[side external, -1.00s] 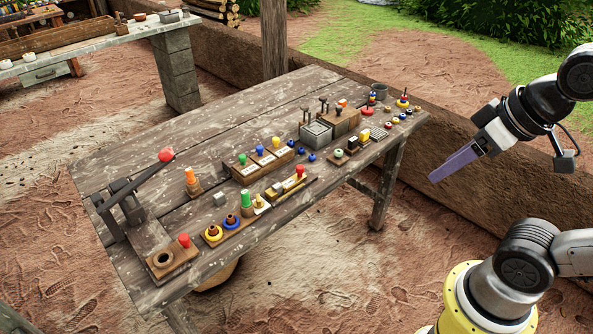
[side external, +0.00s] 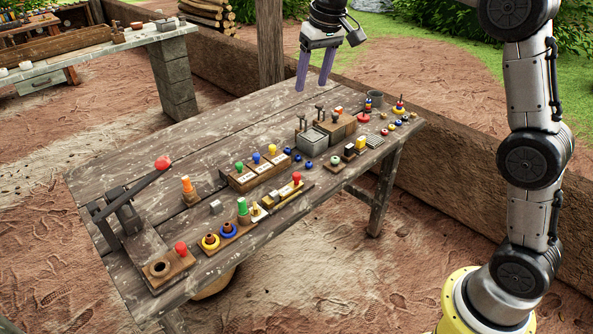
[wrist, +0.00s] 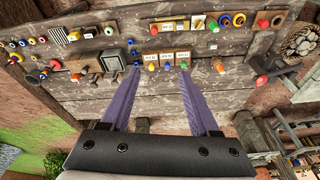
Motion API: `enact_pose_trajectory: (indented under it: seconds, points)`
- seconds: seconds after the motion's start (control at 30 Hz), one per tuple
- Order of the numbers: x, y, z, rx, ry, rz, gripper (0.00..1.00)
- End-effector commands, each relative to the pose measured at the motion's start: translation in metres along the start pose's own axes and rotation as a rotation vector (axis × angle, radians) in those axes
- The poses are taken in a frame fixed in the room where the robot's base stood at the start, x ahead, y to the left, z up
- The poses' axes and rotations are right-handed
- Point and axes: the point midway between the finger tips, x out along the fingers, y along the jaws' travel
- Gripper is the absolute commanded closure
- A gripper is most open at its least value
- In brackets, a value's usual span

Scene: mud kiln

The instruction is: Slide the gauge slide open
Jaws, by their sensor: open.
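A wooden rail piece with a red knob (side external: 297,177) stands near the table's front edge, right of a green peg. It looks like the gauge slide (side external: 291,196), though I cannot be sure. The rail also shows in the wrist view (wrist: 175,27), with its red knob toward the left end. How far the slide is open is too small to tell. My gripper (side external: 311,88) is open and empty, pointing down above the far side of the table, well apart from the rail. In the wrist view its two purple fingers (wrist: 159,72) are spread.
A box with three coloured knobs (side external: 256,170) stands just behind the rail. A grey metal box (side external: 313,141) is to the right. A lever with a red ball (side external: 163,162) is at the left. The table's (side external: 190,135) back left is clear.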

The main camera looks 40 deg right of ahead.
Motion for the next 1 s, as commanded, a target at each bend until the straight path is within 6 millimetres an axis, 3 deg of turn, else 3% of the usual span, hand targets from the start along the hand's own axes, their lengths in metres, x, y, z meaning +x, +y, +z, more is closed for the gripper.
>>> enact_pose_trajectory:
  seconds: [0.03, 0.2, 0.4, 0.77, 1.0]
  points:
    - [0.024, 0.001, -0.013, 0.007, -0.03, 0.005, 0.38]
    - [0.098, 0.005, -0.039, 0.022, -0.113, 0.019, 0.38]
    - [0.168, 0.011, -0.039, 0.032, -0.204, 0.032, 0.38]
    - [0.212, 0.016, -0.026, 0.037, -0.249, 0.038, 0.38]
    - [0.257, 0.017, -0.014, 0.037, -0.251, 0.038, 0.38]
